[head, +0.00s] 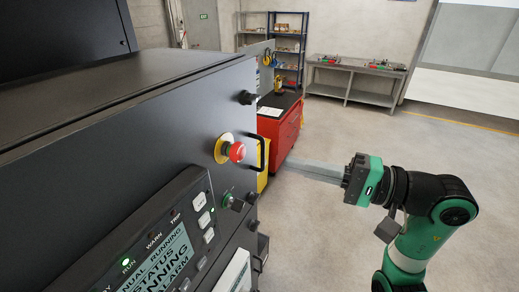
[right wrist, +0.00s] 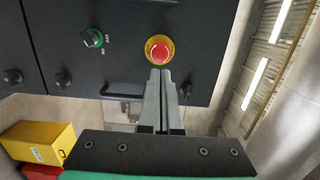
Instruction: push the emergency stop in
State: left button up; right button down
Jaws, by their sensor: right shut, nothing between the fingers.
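The emergency stop is a red mushroom button (head: 237,152) on a yellow round base, on the dark panel of the near cabinet (head: 190,110). In the right wrist view the red button (right wrist: 160,52) is just beyond the fingertips, near the top centre. My right gripper (head: 290,163) is shut and empty, its long grey fingers pointing left towards the panel. In the head view a gap shows between the fingertips and the button. In the right wrist view the fingertips (right wrist: 160,74) overlap the lower edge of the yellow base. My left gripper is not in view.
A black bar handle (head: 263,153) stands out beside the button. A green-ringed selector (head: 229,198) and a lit display (head: 160,262) are below it. A red tool cabinet (head: 280,125) stands behind. The floor at right is open, with a workbench (head: 356,69) at the back.

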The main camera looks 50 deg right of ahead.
aim_at(244, 154)
jog(key=p+x, duration=0.2)
jog(key=x, duration=0.5)
jog(key=shift+w+a+r, duration=0.1)
jog(key=shift+w, duration=0.3)
